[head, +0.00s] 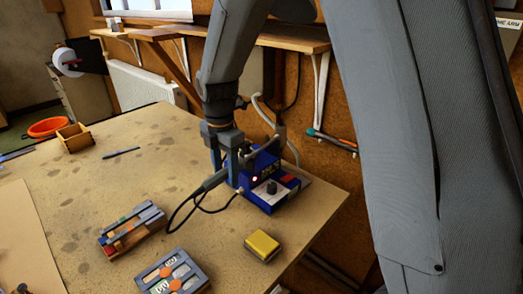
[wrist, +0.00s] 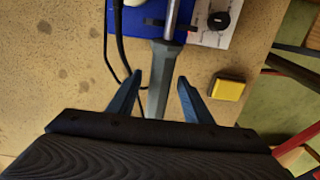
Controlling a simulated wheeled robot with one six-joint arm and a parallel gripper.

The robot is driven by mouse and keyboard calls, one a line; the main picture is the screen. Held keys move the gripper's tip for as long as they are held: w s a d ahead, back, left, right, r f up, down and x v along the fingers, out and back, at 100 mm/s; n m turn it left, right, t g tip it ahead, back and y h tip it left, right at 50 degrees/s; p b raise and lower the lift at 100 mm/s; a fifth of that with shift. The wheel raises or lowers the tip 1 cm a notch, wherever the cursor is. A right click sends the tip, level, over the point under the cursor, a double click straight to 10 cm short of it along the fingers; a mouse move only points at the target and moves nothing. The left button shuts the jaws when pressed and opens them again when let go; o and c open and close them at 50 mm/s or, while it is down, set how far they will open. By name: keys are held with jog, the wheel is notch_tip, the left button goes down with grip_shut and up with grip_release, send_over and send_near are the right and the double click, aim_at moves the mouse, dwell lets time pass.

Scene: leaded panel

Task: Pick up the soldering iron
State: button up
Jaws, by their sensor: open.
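The soldering iron (head: 213,181) has a grey handle with a black cable and sits in front of the blue soldering station (head: 268,199). In the wrist view the iron's handle (wrist: 160,70) runs lengthwise between the two fingers, and its metal shaft points up past the blue station (wrist: 143,20). My gripper (head: 226,172) is down at the handle, beside the station. In the wrist view my gripper (wrist: 160,76) is open, with a visible gap on each side of the handle. Whether the fingertips are low enough to flank the handle is hard to tell.
A yellow sponge (head: 263,245) lies near the front right table edge. Two trays of small tools (head: 133,229) (head: 172,275) lie at the front. A pen-like tool (head: 121,153) and a wooden box (head: 75,137) are farther left. The middle left of the table (head: 90,180) is clear.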

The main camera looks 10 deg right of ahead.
grip_shut()
jog(key=shift+r, duration=0.1)
